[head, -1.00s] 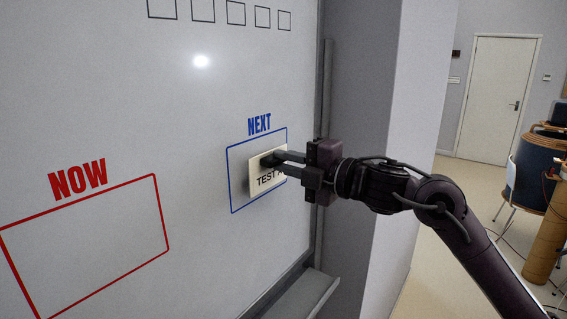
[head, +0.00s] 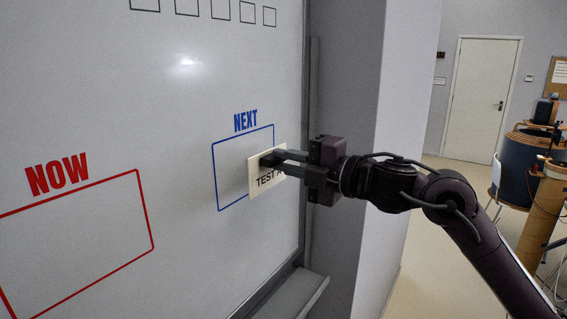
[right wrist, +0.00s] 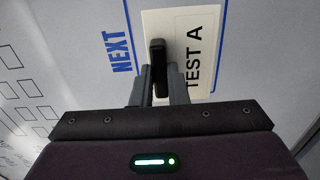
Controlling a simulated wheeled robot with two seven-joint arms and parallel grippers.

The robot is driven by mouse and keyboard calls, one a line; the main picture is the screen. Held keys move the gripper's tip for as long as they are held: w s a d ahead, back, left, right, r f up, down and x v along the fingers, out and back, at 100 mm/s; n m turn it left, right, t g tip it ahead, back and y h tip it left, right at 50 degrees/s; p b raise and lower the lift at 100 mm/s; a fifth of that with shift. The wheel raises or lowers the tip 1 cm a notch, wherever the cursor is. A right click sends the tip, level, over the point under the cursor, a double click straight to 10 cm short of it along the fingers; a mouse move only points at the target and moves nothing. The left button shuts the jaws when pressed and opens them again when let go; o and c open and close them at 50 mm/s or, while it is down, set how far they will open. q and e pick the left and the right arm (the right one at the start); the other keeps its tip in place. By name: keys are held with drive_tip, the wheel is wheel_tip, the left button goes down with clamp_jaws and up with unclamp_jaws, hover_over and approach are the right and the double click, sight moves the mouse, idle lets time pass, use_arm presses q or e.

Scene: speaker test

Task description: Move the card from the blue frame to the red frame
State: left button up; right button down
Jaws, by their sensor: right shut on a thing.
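The white card (head: 264,185) reads "TEST A" and sits at the right part of the blue frame (head: 215,177) under the word NEXT. It overlaps the frame's right edge and looks to be off the board surface. My right gripper (head: 272,158) is shut on the black grip piece on the card's face. In the right wrist view the card (right wrist: 206,30) shows beyond the fingers (right wrist: 160,78), with the blue frame (right wrist: 221,45) behind it. The red frame (head: 146,208) under NOW is empty, at lower left. My left gripper is not in view.
The whiteboard (head: 190,110) fills the left, with a row of small black squares (head: 220,10) at the top. A grey ledge (head: 300,295) juts out at its lower right. A wall pillar (head: 345,80) stands behind my right gripper. The board between the frames is clear.

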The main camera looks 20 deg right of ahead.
drive_tip(key=shift+b+v, duration=0.55)
drive_tip(key=shift+v, duration=0.45)
